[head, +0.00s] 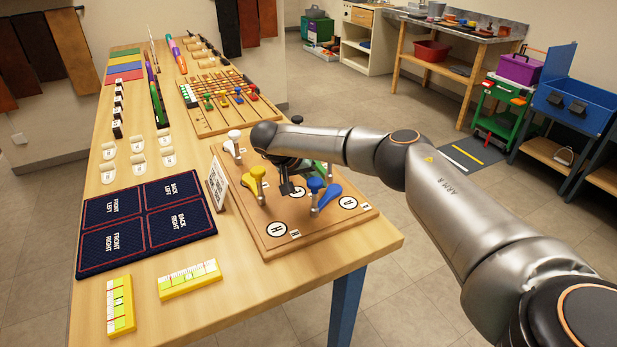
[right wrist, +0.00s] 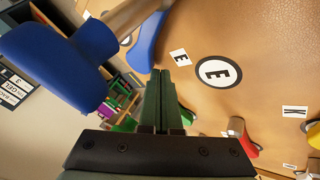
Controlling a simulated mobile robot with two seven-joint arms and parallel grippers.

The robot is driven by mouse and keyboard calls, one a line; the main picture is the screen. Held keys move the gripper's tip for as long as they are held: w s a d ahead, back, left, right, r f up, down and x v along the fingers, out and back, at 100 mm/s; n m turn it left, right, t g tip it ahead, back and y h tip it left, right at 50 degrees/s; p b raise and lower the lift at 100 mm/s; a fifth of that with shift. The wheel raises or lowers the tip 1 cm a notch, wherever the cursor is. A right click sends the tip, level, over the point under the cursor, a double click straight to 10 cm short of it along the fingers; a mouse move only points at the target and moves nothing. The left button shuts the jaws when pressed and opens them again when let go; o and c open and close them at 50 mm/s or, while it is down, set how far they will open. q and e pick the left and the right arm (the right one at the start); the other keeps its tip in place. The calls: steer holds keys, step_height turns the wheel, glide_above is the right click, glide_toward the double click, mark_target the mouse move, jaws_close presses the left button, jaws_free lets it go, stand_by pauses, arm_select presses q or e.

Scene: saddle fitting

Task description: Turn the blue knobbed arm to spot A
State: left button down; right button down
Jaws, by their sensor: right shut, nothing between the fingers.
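The blue knobbed arm (head: 329,195) stands on the wooden board (head: 262,245), near its front right, with a blue knob on a metal post. A white round spot (head: 347,203) lies just right of it; its letter looks like A, seen sideways. My right gripper (head: 287,188) is shut and empty, pointing down over the board, left of the blue arm. In the right wrist view, the shut fingertips (right wrist: 164,122) are apart from the blue knob (right wrist: 70,65) and blue arm (right wrist: 146,42). My left gripper is not in view.
A yellow knobbed arm (head: 256,183) and a white one (head: 233,145) stand on the same board. A spot marked H (head: 278,229) is at its front. A small sign (head: 218,183) stands at the board's left edge. A dark mat (head: 145,220) lies further left.

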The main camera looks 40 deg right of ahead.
mark_target(337, 189)
steer(key=shift+s+d+r+m+g, duration=0.1)
steer(key=shift+s+d+m+g, duration=0.2)
steer(key=shift+m, duration=0.1)
steer(key=shift+s+d+p, duration=0.3)
steer(key=shift+s+p, duration=0.15)
steer(key=shift+p, duration=0.25)
steer(key=shift+s+d+m+g+p, duration=0.2)
steer(key=shift+s+m+g+p, duration=0.2)
steer(key=shift+m, duration=0.3)
steer(key=shift+s+d+p, duration=0.25)
steer(key=shift+s+p, duration=0.2)
